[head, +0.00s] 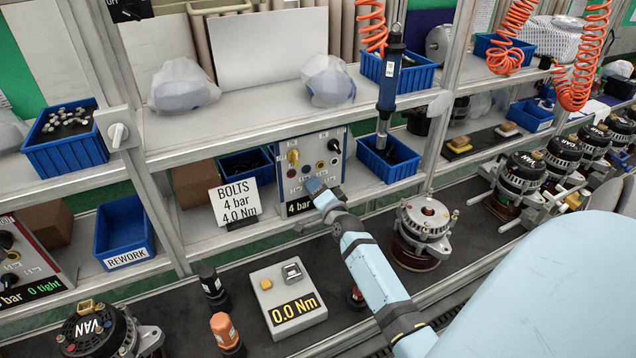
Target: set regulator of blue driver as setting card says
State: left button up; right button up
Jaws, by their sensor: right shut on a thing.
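The blue driver (391,72) hangs upright from an orange coiled hose, its tip over a blue bin. The setting card (234,203) reads "BOLTS 4 bar 4.0 Nm". Right of it stands a regulator panel (307,150) with a yellow knob (293,157), a black knob (334,146) and small coloured buttons or ports. Its dark display (298,207) shows "4 bar"; my arm covers its right part. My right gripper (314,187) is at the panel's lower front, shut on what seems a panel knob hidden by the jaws. My left gripper is not in view.
A tester (288,306) reading "0.0 Nm" stands on the dark bench, with an orange-topped tool (225,333) beside it. An alternator (424,232) stands right of my forearm. Another panel (22,268) is at far left. Blue bins (121,236) line the shelves.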

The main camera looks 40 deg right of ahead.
dwell(0.3)
jog(key=o, duration=0.9)
jog(key=b+v, duration=0.1)
jog(key=v, duration=1.3)
jog(key=shift+w, duration=0.1)
